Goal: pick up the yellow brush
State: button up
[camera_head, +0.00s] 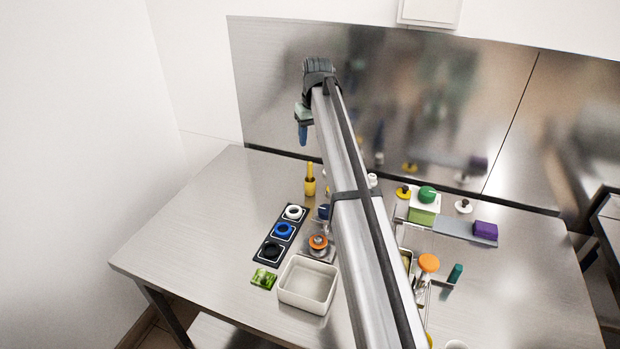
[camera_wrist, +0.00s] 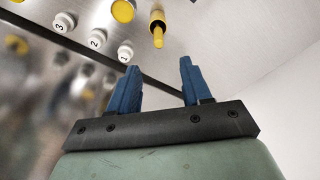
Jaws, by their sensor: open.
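The yellow brush (camera_head: 310,181) stands upright on the steel table near the back wall in the head view, its thin handle pointing up from a wider yellow base. It also shows in the wrist view (camera_wrist: 157,30), near the top edge, beyond my fingertips. My gripper (camera_head: 303,142) is up in the air near the back panel, above the brush in the picture. In the wrist view its two blue fingers (camera_wrist: 160,70) are spread apart with nothing between them. The gap between fingers and brush is clear.
White knobs numbered 1 (camera_wrist: 126,53), 2 (camera_wrist: 97,38) and 3 (camera_wrist: 65,22) and a yellow knob (camera_wrist: 122,10) stand near the brush. A black tray with rings (camera_head: 278,233) and a white bin (camera_head: 307,284) lie nearer. The steel back panel (camera_head: 270,90) is close behind my gripper.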

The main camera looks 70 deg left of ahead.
aim_at(310, 163)
jog(key=f, duration=0.4)
jog(key=a+f, duration=0.1)
jog(key=f, duration=0.4)
jog(key=a+f, duration=0.1)
jog(key=f, duration=0.3)
jog(key=shift+w+a+f, duration=0.15)
jog(key=shift+f, duration=0.05)
grip_shut()
